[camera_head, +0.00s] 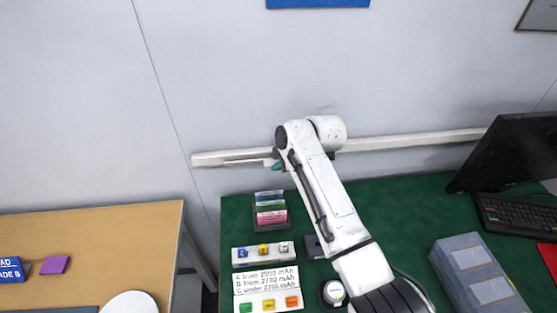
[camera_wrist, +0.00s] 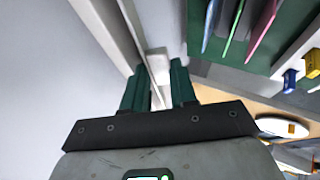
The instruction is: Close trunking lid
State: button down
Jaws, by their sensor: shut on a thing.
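The white trunking (camera_head: 415,140) runs level along the wall behind the green desk. Near its left end a slim strip, the lid (camera_head: 246,161), shows along its front. My gripper (camera_head: 276,165) is at this left part, its green fingertips at the trunking and partly hidden by my arm. In the wrist view my gripper (camera_wrist: 158,82) has its two green fingers on either side of a white piece that looks like the lid, with the trunking (camera_wrist: 108,28) beside them. Whether the lid is seated along its length cannot be told; my arm hides the middle.
A rack of coloured pouches (camera_head: 270,211) stands on the desk below my gripper. A tray with small blocks (camera_head: 263,253) and a label board (camera_head: 266,281) lie in front. A monitor (camera_head: 510,150) stands at right. A wooden table (camera_head: 110,235) is at left.

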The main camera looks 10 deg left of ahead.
jog(key=shift+s+f, duration=0.1)
jog(key=shift+f, duration=0.05)
jog(key=c, duration=1)
grip_release()
jog(key=shift+o, duration=0.3)
jog(key=shift+w+r, duration=0.2)
jog(key=shift+r, duration=0.1)
jog(key=shift+s, duration=0.1)
